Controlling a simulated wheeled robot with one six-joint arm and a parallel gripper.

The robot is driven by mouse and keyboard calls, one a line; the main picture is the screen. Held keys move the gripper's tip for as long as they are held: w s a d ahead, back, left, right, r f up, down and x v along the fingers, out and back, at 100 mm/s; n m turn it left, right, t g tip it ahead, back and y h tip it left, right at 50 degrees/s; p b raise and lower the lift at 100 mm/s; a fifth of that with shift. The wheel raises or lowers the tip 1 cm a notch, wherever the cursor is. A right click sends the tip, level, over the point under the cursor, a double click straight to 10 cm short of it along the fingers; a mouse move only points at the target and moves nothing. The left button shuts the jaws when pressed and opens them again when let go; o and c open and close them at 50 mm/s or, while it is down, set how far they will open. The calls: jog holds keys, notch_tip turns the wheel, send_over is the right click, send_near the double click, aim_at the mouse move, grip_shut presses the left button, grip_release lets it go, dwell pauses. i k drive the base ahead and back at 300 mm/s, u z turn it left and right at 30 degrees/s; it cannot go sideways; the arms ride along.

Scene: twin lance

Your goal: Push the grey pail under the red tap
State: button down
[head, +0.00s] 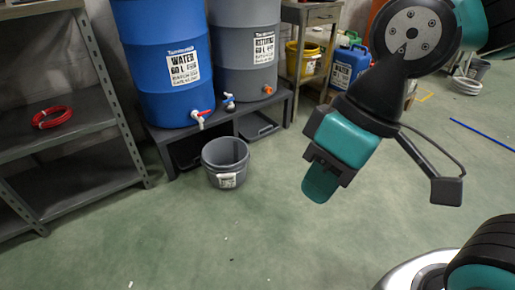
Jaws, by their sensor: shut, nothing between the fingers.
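The grey pail (226,164) stands upright on the green floor in front of the low dark bench, with a white label on its front. The red tap (201,117), a white spout with a red handle, sits low on the blue barrel (165,75). The pail is in front of the tap and to its right in the picture. My gripper (320,186) is shut and empty, in the air to the right of the pail and apart from it.
A grey barrel (245,50) with a blue tap (229,101) and an orange fitting stands beside the blue barrel on the bench (222,124). Metal shelving (75,145) with a red hose coil stands at left. A yellow bucket (302,58) is behind. Floor before the pail is clear.

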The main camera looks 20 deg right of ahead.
aim_at(223, 154)
jog(key=z, duration=0.45)
jog(key=i, duration=1.4)
jog(key=u, duration=1.05)
jog(key=i, duration=0.5)
jog(key=u, duration=0.55)
